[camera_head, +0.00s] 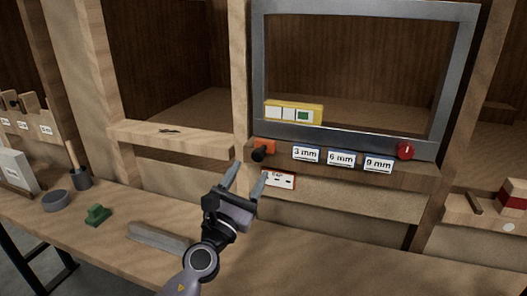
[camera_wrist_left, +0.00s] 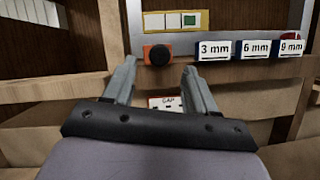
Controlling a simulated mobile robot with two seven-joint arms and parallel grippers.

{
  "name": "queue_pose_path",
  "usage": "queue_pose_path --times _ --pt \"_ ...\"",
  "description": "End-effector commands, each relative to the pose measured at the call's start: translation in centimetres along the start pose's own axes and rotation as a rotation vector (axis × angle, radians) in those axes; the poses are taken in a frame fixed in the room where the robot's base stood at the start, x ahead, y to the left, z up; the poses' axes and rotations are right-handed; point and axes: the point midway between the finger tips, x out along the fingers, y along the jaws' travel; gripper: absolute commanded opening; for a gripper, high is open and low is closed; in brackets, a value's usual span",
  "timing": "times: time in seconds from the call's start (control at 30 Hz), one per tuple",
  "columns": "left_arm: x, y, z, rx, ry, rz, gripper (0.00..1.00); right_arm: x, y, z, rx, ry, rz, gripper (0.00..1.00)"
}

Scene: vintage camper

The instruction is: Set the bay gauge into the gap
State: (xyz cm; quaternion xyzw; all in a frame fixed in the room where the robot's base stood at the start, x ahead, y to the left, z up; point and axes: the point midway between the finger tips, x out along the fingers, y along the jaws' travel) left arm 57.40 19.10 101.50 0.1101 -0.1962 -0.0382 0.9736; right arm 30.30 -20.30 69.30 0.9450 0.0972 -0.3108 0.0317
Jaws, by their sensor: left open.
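My left gripper (camera_head: 247,172) is open, with nothing between its fingers. It points at the ledge below the metal-framed bay. In the left wrist view the fingertips (camera_wrist_left: 160,68) lie either side of an orange block with a black round knob (camera_wrist_left: 158,55), which looks farther off. That orange block (camera_head: 264,147) sits at the ledge's left end. A white GAP card (camera_head: 280,180) is below it, partly behind a finger in the wrist view. Labels 3 mm (camera_head: 306,154), 6 mm (camera_head: 341,158) and 9 mm (camera_head: 378,163) line the ledge. I cannot tell which piece is the bay gauge.
A grey metal frame (camera_head: 350,137) surrounds the bay, with a yellow three-square panel (camera_head: 293,112) and a red knob (camera_head: 405,150). The bench right of my arm looks clear.

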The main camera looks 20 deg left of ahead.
Motion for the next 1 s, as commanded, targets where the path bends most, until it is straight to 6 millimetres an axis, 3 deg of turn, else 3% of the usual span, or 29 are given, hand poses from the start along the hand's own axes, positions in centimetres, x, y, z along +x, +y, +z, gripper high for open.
queue_pose_path --times 0.5,0.9,0.93,1.0 --pt "6.0 0.0 -0.1 -0.004 0.001 0.000 0.57 -0.2 -0.1 0.2 0.001 -0.006 -0.002 0.43" --pt "6.7 0.0 -0.1 -0.006 0.002 0.000 0.57 -0.1 -0.1 0.1 0.000 -0.005 -0.002 0.43" --pt "6.7 0.0 -0.1 -0.007 0.002 0.000 0.53 -0.1 -0.1 0.1 0.000 -0.005 -0.002 0.43" --pt "6.7 0.0 -0.1 -0.007 0.002 0.000 0.31 -0.1 -0.1 0.1 0.000 -0.004 -0.002 0.43"
